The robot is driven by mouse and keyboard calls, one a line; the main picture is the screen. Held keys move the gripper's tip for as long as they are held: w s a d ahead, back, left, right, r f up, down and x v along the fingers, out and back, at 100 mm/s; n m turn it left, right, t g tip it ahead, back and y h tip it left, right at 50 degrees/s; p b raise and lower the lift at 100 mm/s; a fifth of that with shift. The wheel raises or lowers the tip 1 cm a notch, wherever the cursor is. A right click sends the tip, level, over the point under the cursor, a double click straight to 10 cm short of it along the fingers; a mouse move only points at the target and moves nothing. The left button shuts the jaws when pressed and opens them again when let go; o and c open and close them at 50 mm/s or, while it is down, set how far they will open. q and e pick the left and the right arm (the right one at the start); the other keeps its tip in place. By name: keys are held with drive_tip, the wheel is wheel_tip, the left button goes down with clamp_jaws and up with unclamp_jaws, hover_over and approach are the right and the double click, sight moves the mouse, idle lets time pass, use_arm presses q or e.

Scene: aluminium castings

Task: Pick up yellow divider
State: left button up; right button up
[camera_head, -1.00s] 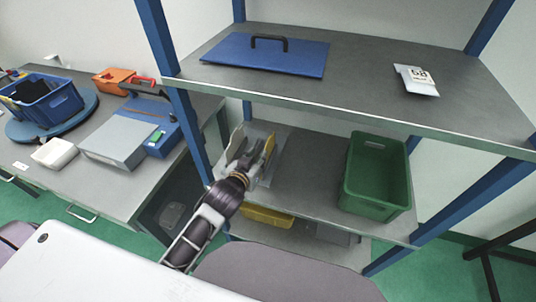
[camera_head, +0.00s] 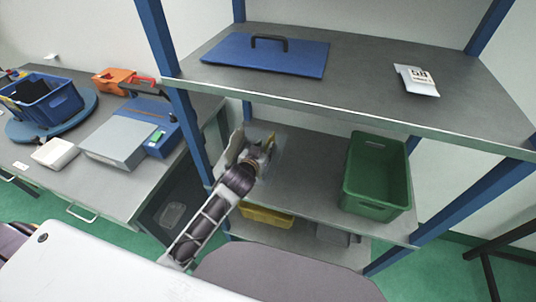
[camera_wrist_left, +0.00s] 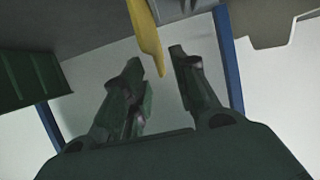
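The yellow divider (camera_wrist_left: 148,35) shows in the left wrist view as a narrow upright strip coming in from the top edge. Its tip lies between the two fingers of my left gripper (camera_wrist_left: 155,56). The fingers are apart, with a gap visible on each side of the strip. In the head view my left gripper (camera_head: 264,150) is over the left end of the middle shelf, at the grey rack (camera_head: 237,143). There it hides most or all of the divider. My right gripper is not in view.
A green crate (camera_head: 361,198) stands on the right of the middle shelf (camera_head: 302,169). The upper shelf (camera_head: 340,85) is close above and carries a blue lid (camera_head: 252,60). A blue post (camera_head: 186,130) rises left of my arm. A yellow bin (camera_head: 268,217) sits below.

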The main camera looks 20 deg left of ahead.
sight(270, 141)
use_arm(q)
drive_tip(key=shift+w+f, duration=0.1)
drive_tip(key=shift+w, duration=0.1)
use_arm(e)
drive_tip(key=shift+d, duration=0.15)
use_arm(q)
drive_tip(key=shift+w+f, duration=0.1)
drive_tip(key=shift+w, duration=0.25)
drive_tip(key=shift+x, duration=1.45)
drive_tip(key=shift+w+f, duration=0.2)
drive_tip(key=shift+w, duration=0.25)
drive_tip(key=shift+w+f, duration=0.1)
drive_tip(key=shift+w, duration=0.1)
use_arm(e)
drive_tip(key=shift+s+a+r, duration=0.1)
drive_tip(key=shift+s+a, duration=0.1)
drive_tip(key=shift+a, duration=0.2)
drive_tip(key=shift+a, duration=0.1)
